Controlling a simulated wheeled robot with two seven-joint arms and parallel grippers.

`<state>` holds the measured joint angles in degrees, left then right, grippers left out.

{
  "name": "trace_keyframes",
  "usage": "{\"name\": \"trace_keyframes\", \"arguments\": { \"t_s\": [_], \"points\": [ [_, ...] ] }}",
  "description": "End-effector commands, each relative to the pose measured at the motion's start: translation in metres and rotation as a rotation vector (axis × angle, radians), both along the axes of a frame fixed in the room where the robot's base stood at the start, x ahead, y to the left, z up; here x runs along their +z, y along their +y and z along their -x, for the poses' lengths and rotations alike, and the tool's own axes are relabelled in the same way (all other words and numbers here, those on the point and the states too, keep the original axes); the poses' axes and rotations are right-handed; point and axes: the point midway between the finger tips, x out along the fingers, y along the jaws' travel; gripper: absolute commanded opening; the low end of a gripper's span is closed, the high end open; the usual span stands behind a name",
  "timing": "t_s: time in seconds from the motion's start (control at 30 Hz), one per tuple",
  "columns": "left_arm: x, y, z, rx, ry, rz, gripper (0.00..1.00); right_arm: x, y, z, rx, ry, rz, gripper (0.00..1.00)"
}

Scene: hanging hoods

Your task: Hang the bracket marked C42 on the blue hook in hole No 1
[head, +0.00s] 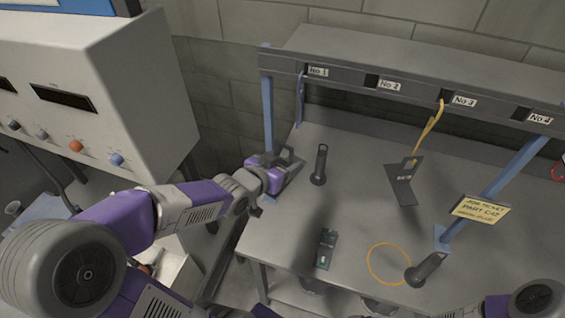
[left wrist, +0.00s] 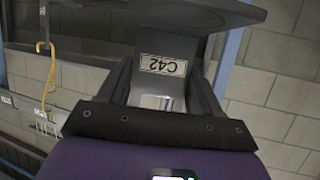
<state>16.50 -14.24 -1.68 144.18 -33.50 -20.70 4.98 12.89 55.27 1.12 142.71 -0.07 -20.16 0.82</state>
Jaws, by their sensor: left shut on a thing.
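My left gripper (head: 284,168) is shut on a dark grey bracket (head: 293,160) above the table's left edge, beside the blue upright. In the left wrist view this bracket (left wrist: 190,22) fills the top middle, and its white label (left wrist: 161,65) reads C42 upside down. The blue hook (head: 300,100) hangs from the rail at the hole labelled No 1 (head: 318,71). The bracket is below the hook and apart from it. My right gripper is not in view; only part of my right arm shows at the lower right.
A yellow hook (head: 430,125) by No 3 has another dark bracket (head: 401,184) at its lower end. Dark cylinders (head: 319,165) (head: 426,269), a greenish-dark piece (head: 325,248) and an orange ring (head: 388,263) are on the table. A yellow job ticket (head: 481,210) stands at right. A control cabinet (head: 120,90) stands left.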

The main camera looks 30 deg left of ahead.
Motion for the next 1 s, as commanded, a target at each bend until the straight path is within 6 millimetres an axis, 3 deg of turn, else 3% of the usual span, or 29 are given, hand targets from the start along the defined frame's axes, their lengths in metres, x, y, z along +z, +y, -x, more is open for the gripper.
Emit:
{"name": "trace_keyframes", "arguments": {
  "t_s": [0.8,1.0],
  "points": [
    [-0.001,0.015,-0.062,0.0,-0.004,0.0,0.11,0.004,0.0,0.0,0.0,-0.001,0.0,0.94],
    [-0.001,0.015,-0.061,0.0,-0.005,-0.001,0.11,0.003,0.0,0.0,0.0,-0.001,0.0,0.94]
  ]
}}
